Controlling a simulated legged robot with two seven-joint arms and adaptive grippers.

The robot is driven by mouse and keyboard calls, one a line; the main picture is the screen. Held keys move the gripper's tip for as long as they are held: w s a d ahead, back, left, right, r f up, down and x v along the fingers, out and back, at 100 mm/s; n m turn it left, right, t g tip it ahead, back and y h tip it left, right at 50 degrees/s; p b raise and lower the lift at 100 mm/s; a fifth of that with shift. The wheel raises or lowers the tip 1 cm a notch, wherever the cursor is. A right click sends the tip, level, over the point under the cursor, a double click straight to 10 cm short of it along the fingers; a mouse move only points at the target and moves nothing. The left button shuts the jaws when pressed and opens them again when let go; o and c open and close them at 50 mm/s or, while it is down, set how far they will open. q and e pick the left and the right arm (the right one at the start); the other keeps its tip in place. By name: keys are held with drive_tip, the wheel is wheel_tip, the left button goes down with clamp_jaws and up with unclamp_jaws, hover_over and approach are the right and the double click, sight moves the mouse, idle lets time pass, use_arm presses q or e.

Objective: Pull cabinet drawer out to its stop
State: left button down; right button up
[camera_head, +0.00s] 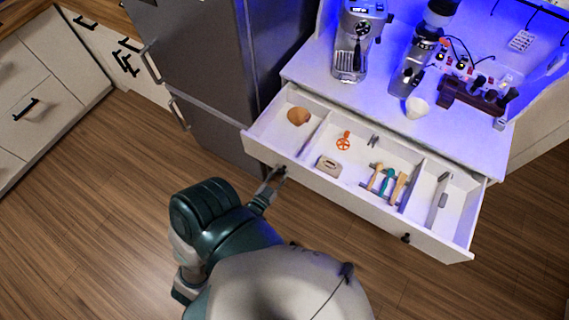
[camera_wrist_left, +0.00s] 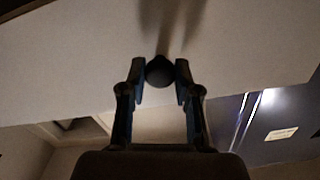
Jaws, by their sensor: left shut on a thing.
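The white cabinet drawer (camera_head: 345,198) is pulled out from under the cabinet top (camera_head: 450,132), and its inside shows. My left gripper (camera_head: 276,177) is at the left knob on the drawer front. In the left wrist view, the dark round knob (camera_wrist_left: 160,70) sits between the two fingers of the gripper (camera_wrist_left: 160,82), which are shut on it. A second dark knob (camera_head: 406,238) on the right of the drawer front is free. My right gripper is not in view.
The drawer holds a brown round item (camera_head: 298,116), an orange tool (camera_head: 343,141) and several handled tools (camera_head: 385,181). An espresso machine (camera_head: 352,45) and a grinder (camera_head: 415,62) stand on top. A grey fridge (camera_head: 205,75) stands left. Wooden floor (camera_head: 110,210) is clear.

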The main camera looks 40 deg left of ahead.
use_arm(q)
drive_tip(key=shift+s+d+f, duration=0.1)
drive_tip(key=shift+s+d, duration=0.05)
drive_tip(key=shift+s, duration=0.45)
drive_tip(key=c, duration=0.8)
unclamp_jaws()
drive_tip(key=shift+s, duration=0.15)
drive_tip(key=v, duration=1.2)
